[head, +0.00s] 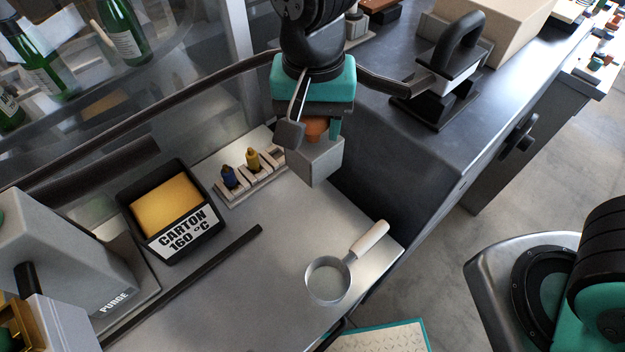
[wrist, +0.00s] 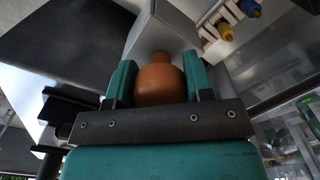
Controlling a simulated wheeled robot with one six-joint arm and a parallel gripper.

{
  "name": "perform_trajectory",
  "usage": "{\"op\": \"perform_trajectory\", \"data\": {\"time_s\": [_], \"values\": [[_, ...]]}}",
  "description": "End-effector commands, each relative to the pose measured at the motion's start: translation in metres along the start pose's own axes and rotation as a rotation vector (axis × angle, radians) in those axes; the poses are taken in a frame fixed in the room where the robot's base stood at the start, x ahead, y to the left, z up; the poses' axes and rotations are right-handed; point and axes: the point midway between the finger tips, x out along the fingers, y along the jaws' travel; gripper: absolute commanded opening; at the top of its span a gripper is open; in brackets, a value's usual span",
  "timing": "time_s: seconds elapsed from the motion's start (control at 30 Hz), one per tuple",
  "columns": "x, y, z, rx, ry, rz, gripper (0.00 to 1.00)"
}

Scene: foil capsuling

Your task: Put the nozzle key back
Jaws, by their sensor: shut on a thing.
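My gripper (head: 314,132) is shut on a rounded orange-brown handle (head: 317,127), which I take to be the nozzle key's. In the wrist view the handle (wrist: 160,84) sits between the two teal fingers. A plain grey block (head: 316,162) is directly below the handle. Whether the block is part of the key or a separate holder I cannot tell, and the key's working end is hidden. A pale slotted rack (head: 237,196) with a blue nozzle (head: 229,176) and a yellow nozzle (head: 252,159) is just left of the gripper.
A black tray labelled CARTON 160 °C (head: 184,232) holds a yellow slab. A round pan (head: 328,281) with a pale handle lies near the front edge. A dark bar (head: 185,284) lies on the bench. A grey PURGE unit (head: 65,255) is at left. A black-handled device (head: 445,75) is at back right.

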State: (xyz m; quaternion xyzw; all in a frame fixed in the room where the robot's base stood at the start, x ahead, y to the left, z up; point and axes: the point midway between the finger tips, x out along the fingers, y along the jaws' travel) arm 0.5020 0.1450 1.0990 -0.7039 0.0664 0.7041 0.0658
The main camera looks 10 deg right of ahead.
Motion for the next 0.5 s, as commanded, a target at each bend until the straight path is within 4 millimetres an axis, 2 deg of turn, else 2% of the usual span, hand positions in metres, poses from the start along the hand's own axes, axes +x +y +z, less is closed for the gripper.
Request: {"op": "perform_trajectory", "data": {"time_s": [0.1, 0.3, 0.5], "values": [[0.035, 0.001, 0.001, 0.0, -0.005, 0.007, 0.16], [0.085, 0.002, 0.0, 0.002, -0.003, 0.004, 0.16], [0.109, 0.002, -0.001, 0.004, 0.0, 0.0, 0.16]]}}
